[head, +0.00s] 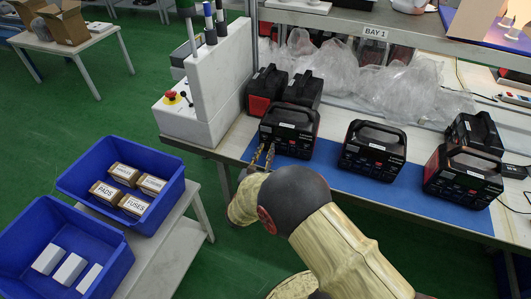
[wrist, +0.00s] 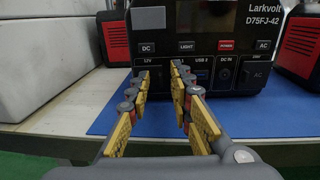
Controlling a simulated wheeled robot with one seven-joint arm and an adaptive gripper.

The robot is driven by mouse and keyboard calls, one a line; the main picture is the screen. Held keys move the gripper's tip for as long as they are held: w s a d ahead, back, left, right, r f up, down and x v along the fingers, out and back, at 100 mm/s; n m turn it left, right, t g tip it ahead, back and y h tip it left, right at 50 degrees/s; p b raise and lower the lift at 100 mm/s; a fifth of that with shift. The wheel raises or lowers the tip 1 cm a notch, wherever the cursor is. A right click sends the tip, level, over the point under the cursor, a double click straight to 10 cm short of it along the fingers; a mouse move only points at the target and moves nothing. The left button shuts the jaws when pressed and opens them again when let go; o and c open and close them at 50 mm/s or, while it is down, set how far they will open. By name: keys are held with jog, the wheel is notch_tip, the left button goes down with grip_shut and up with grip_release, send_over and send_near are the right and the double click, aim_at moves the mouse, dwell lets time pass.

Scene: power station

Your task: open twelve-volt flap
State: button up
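The black power station (head: 289,130) in front of my gripper stands upright on the blue mat (head: 400,205). In the wrist view its front panel (wrist: 215,25) reads Larkvolt D75FJ-42, with DC, LIGHT, POWER and AC buttons. A 12V label (wrist: 150,61) shows at the panel's lower left. The flap below it is mostly hidden behind my left finger, so I cannot tell its state. My gripper (wrist: 166,80) is open and empty, its yellow-padded fingers pointing at the lower panel. In the head view my gripper (head: 263,156) is just before the station's left front; contact is unclear.
Similar power stations stand to the right (head: 373,150) and far right (head: 465,178), with more behind. A white machine (head: 222,75) with a red stop button stands left of the station. Clear plastic bags (head: 330,75) lie behind. Blue bins (head: 75,190) stand at lower left.

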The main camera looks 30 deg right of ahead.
jog(key=c, duration=0.4)
grip_shut()
